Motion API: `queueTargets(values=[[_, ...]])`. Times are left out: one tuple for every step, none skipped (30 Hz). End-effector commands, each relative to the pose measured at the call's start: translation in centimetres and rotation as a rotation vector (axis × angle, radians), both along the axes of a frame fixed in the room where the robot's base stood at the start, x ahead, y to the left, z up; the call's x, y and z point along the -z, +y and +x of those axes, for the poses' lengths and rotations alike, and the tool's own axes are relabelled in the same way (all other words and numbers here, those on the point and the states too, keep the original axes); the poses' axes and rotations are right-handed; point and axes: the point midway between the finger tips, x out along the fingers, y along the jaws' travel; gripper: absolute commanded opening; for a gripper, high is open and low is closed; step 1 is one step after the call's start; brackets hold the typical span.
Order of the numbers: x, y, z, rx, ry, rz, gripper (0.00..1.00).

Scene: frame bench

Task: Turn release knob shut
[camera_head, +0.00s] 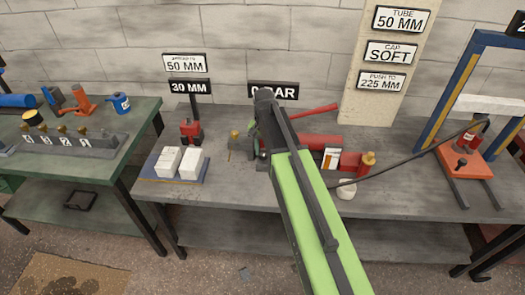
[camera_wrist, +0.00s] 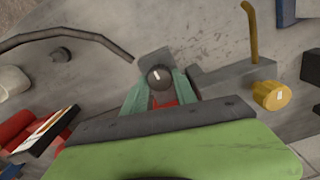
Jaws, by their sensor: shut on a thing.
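The release knob (camera_wrist: 159,75) is a small dark round knob with a white mark on its face, in the upper middle of the wrist view. My gripper (camera_wrist: 160,92) has its two teal fingers on either side of the knob, shut on it. In the head view my green and black arm reaches over the middle bench to the red pump (camera_head: 320,142), and hides the knob. A brass knob (camera_wrist: 272,95) with a bent brass rod behind it stands to the right in the wrist view.
The middle bench (camera_head: 390,205) carries white blocks (camera_head: 181,162) at left and a long dark hose running right toward a blue and yellow press frame (camera_head: 455,85). The left bench holds tools.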

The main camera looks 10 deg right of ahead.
Motion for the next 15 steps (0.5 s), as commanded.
queueTargets(values=[[-0.01,0.08,0.13,0.013,-0.004,0.001,0.00],[-0.01,0.08,0.13,0.022,-0.003,0.002,0.00],[-0.01,0.08,0.13,0.032,-0.004,0.003,0.00],[-0.01,0.09,0.14,0.037,-0.004,0.003,0.00],[-0.01,0.09,0.14,0.042,-0.004,0.003,0.00],[-0.01,0.09,0.14,0.048,-0.004,0.003,0.00],[-0.01,0.09,0.13,0.051,-0.004,0.003,0.00],[-0.01,0.09,0.14,0.054,-0.004,0.003,0.00],[-0.01,0.09,0.13,0.057,-0.004,0.003,0.00],[-0.01,0.09,0.13,0.059,-0.004,0.003,0.00],[-0.01,0.09,0.13,0.060,-0.004,0.003,0.00],[-0.01,0.09,0.13,0.060,-0.004,0.003,0.00],[-0.01,0.09,0.13,0.060,-0.004,0.003,0.00],[-0.01,0.10,0.13,0.060,-0.004,0.003,0.00],[-0.01,0.10,0.13,0.060,-0.004,0.003,0.00]])
